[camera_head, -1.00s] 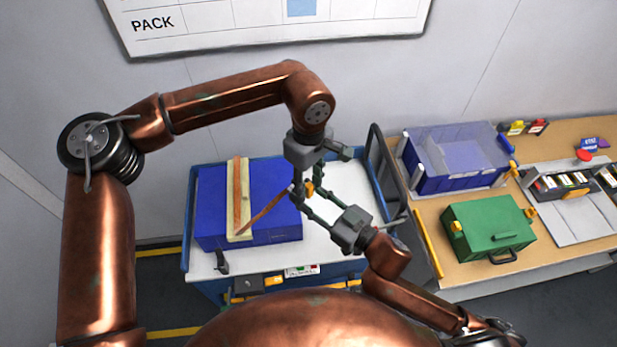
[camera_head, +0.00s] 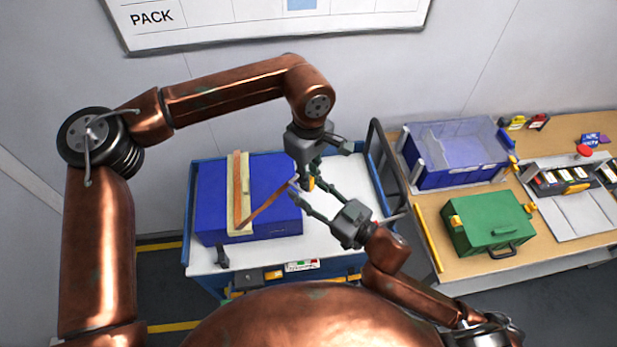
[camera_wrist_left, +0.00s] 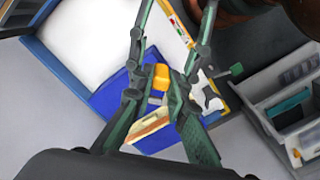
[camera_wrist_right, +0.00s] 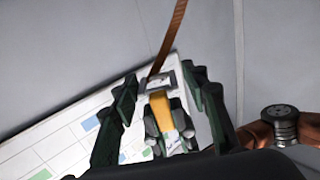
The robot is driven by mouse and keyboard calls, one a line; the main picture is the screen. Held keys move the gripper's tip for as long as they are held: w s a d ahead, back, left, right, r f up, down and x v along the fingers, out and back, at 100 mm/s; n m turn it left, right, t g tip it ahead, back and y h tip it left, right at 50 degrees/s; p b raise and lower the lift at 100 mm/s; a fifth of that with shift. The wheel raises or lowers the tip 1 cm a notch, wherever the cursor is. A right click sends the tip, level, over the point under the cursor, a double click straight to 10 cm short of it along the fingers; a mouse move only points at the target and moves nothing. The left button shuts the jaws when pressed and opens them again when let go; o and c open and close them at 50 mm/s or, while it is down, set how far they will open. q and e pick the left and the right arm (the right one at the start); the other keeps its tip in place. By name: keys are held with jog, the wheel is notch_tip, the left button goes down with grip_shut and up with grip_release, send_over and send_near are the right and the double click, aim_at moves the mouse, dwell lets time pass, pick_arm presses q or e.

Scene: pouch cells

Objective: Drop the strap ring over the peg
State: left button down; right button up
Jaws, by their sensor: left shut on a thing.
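The brown strap (camera_head: 265,205) rises from the blue box's near side to its end between my two grippers. In the right wrist view the strap (camera_wrist_right: 169,38) meets a small grey metal ring (camera_wrist_right: 158,79) beside a yellow tab (camera_wrist_right: 162,112). My left gripper (camera_head: 310,184) points down and is shut on the yellow tab, which also shows in the left wrist view (camera_wrist_left: 160,77). My right gripper (camera_head: 303,178) reaches in from the lower right, its fingers apart around the tab, apparently not closed on it. A dark upright post (camera_head: 222,256) stands at the cart's front left; I cannot tell whether it is the peg.
The blue box (camera_head: 270,195), with a pale strip (camera_head: 244,190) on top, sits on the white-topped cart (camera_head: 345,180). The cart top right of the box is bare. A wooden bench (camera_head: 430,225) holds a clear-sided blue bin (camera_head: 445,178) and a green case (camera_head: 488,224).

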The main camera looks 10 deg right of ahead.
jog(key=shift+o, duration=1.4)
